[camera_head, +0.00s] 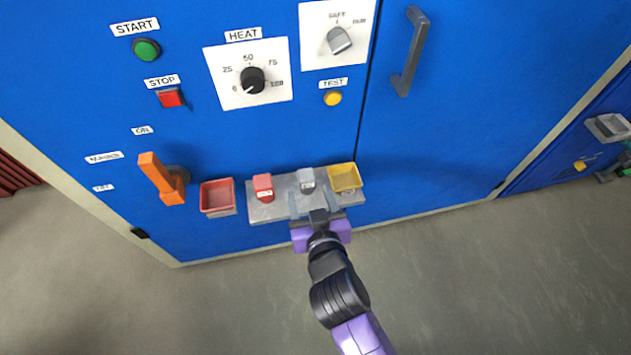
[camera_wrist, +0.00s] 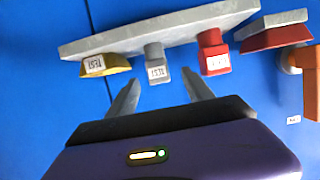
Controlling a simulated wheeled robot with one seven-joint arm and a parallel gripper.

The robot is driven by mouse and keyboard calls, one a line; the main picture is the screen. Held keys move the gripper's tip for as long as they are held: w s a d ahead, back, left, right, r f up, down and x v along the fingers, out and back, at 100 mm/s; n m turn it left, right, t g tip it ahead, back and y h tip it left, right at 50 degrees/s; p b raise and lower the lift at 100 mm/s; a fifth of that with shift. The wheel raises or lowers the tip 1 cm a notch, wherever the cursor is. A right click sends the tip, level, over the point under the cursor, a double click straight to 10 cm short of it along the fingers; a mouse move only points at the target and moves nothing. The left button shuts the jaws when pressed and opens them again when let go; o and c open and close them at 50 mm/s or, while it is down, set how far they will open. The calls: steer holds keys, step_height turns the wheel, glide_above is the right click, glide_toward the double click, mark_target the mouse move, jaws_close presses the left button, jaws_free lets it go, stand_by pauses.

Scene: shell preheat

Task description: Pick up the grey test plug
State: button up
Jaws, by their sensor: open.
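The grey test plug (camera_head: 307,180) sits on a light grey shelf (camera_head: 283,208) on the blue cabinet front. In the wrist view it is a small grey block (camera_wrist: 158,66) with a white label, apart from its neighbours. My gripper (camera_head: 315,203) is just in front of the shelf at the plug. Its two fingers (camera_wrist: 161,92) are spread, with the plug beyond and between their tips; nothing is held. The wrist view does not clearly show whether the tips overlap the plug's sides.
A red plug (camera_head: 263,187) stands left of the grey one. A yellow tray (camera_head: 345,178) is close on the right, and a red tray (camera_head: 217,197) is farther left. An orange lever (camera_head: 160,178) juts out beyond it. The floor in front is clear.

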mark_target(308, 186)
steer(key=x, duration=0.7)
steer(key=shift+d+f+b, duration=0.2)
steer(key=shift+f+b, duration=0.05)
steer(key=shift+b, duration=0.15)
jaws_close()
